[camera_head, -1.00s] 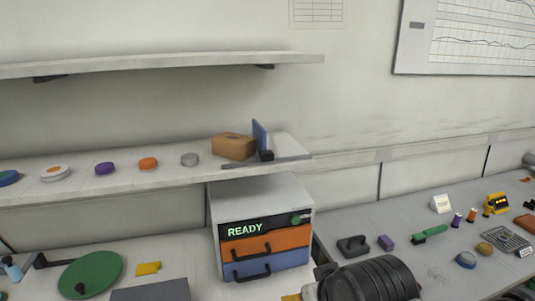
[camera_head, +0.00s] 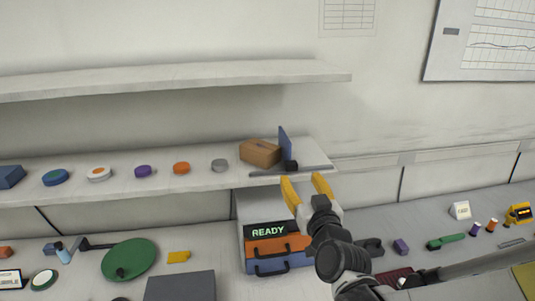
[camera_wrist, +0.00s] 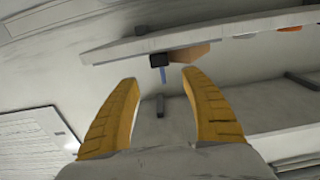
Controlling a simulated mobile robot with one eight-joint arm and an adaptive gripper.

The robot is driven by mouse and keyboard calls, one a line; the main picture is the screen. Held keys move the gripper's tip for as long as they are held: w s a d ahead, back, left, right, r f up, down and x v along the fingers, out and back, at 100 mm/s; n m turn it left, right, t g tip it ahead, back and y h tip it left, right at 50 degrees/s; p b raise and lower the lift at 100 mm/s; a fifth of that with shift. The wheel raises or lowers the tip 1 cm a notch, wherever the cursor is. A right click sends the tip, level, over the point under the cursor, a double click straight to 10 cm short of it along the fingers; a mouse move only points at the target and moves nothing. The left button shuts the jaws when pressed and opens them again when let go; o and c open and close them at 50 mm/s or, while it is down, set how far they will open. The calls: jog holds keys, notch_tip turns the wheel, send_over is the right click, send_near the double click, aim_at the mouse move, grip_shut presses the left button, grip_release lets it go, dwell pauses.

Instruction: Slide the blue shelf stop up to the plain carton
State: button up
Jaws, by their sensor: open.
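The blue shelf stop (camera_head: 285,143) is an upright thin blue panel with a black block (camera_head: 290,166) at its foot, on a dark rail (camera_head: 312,169) at the right end of the lower shelf. The plain brown carton (camera_head: 259,153) stands just left of it; I cannot tell whether they touch. My gripper (camera_head: 302,179) is open and empty, with yellow fingers in front of the shelf edge, below the stop.
An upper shelf (camera_head: 190,78) runs above. A drawer unit marked READY (camera_head: 268,246) stands below. Small items lie on the right bench.

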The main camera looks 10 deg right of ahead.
aim_at(292, 165)
jog(key=w+b, duration=0.1)
jog(key=w, duration=0.8)
jog(key=shift+f, duration=0.1)
grip_shut()
